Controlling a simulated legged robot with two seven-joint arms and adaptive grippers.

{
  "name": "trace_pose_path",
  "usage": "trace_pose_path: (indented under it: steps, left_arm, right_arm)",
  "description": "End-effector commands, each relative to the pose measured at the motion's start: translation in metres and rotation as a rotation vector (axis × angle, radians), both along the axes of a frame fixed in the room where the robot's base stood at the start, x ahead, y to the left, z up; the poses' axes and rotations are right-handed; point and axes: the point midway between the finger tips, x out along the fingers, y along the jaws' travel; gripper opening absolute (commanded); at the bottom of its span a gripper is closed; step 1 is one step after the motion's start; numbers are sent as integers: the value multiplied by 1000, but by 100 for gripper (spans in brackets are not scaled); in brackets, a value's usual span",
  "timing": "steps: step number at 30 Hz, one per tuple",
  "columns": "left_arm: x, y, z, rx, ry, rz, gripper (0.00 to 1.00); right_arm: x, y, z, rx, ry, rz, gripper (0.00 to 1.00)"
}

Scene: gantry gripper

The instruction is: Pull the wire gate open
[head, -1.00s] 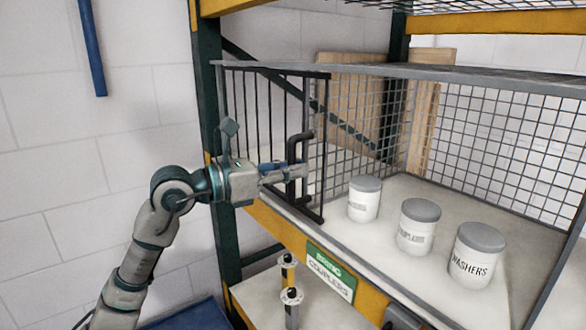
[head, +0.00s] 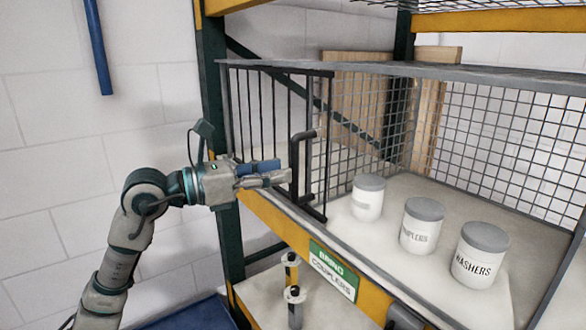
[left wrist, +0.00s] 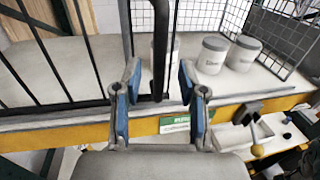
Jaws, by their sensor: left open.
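The wire gate (head: 268,115) is a dark barred frame hinged near the green post at the left of the shelf cage. It stands swung out, with the cage open beside it at the right. Its black handle (head: 295,165) is on the free edge. In the left wrist view the handle (left wrist: 161,50) stands upright beyond and between the blue-padded fingers of my left gripper (left wrist: 158,100). My right gripper is not in view.
White jars with grey lids, such as the washers jar (head: 480,255), stand on the shelf (head: 400,262). A green sign (head: 333,270) is on the yellow beam. Small posts (head: 292,290) stand on the lower shelf. The wall side at left is free.

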Motion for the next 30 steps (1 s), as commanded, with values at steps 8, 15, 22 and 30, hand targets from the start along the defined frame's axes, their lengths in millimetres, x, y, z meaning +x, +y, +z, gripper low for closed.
trace_pose_path:
  steps: [8, 15, 22, 30]
  left_arm:
    - [-24, 51, -1, 0, 0, 2, 41]
    - [-31, 64, -1, 1, 2, 0, 41]
    - [-31, 63, -1, 0, 1, -1, 41]
    - [-26, 29, -43, -289, 119, -191, 41]
  right_arm:
    - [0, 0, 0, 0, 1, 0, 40]
    - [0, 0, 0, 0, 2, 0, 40]
    - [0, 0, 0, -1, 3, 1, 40]
    - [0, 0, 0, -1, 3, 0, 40]
